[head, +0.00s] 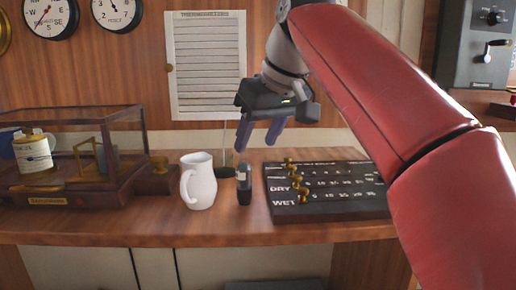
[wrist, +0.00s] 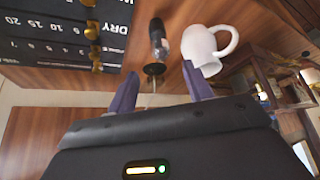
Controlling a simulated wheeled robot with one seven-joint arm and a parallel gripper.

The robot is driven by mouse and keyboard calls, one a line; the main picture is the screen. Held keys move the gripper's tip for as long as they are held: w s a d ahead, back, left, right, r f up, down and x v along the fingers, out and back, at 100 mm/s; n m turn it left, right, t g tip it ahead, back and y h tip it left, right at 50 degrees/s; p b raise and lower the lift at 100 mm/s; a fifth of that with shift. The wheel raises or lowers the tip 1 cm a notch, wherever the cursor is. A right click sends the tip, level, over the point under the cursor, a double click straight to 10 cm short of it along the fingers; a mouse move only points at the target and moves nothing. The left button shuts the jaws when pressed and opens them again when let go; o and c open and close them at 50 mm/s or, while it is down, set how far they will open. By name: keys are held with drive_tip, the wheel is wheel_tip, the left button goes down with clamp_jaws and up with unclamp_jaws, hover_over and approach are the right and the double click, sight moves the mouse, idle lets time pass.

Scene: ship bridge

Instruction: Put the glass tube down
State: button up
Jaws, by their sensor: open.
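A thin pale upright rod on a dark round base (head: 225,171) stands on the wooden counter behind the white jug; it may be the glass tube. Its base (wrist: 154,69) and part of the rod also show in the wrist view, between the fingers in the picture. A small dark cylinder with a grey band (head: 244,185) stands upright in front of it; I cannot tell if any of it is glass. It shows in the wrist view (wrist: 158,42) too. My gripper (head: 259,136) is open above the counter, its fingers apart. I see nothing held between them.
A white jug (head: 199,182) stands left of the dark cylinder. A black board with brass knobs (head: 329,190) lies to the right. A glazed case (head: 70,199) stands at the left. The counter's front strip (head: 150,232) is clear.

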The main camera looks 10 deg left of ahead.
drive_tip(key=shift+s+d+r, duration=0.1)
drive_tip(key=shift+r, duration=0.1)
drive_tip(key=shift+d, duration=0.1)
